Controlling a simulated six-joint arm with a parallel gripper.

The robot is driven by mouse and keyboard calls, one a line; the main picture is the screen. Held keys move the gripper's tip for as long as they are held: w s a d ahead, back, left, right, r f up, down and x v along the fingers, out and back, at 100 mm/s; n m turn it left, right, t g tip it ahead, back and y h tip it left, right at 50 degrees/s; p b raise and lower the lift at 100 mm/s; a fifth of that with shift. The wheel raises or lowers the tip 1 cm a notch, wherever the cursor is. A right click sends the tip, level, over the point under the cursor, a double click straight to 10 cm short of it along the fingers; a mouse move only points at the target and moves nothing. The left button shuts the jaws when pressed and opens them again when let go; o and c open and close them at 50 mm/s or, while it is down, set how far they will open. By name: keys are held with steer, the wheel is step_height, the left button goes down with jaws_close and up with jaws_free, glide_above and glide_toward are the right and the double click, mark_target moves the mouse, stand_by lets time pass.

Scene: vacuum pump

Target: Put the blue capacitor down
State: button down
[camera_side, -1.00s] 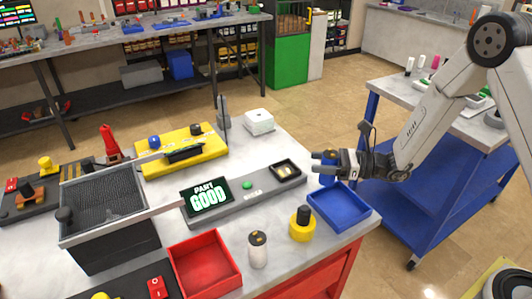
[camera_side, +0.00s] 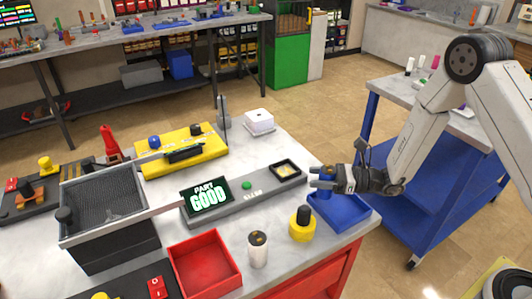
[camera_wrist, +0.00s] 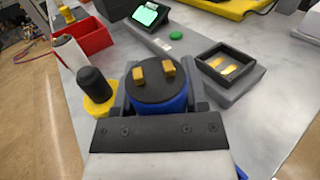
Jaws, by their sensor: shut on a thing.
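My gripper (camera_side: 322,177) is shut on the blue capacitor (camera_wrist: 158,88), which has a black top with two gold terminals in the wrist view. In the side view the capacitor (camera_side: 324,191) is mostly hidden by the fingers, with a little blue showing below them. The gripper is over the left part of the blue tray (camera_side: 350,220). I cannot tell whether the capacitor touches the tray floor.
A tester with a "PART GOOD" screen (camera_side: 207,197) and a small square socket (camera_side: 287,169) lies to the left. A yellow-and-black part (camera_side: 302,227), a white cylinder (camera_side: 258,250) and a red tray (camera_side: 205,265) stand nearby. The table's right edge is close.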

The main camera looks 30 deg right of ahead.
mark_target(333, 170)
steer(key=shift+f, duration=1.65)
steer(key=shift+f, duration=0.15)
steer(key=shift+c, duration=0.5)
jaws_free()
steer(key=shift+s+d, duration=0.3)
steer(key=shift+d, duration=0.15)
steer(key=shift+v, duration=0.95)
step_height(333, 170, up, 5)
steer(key=shift+f, duration=0.1)
steer(key=shift+r, duration=1.25)
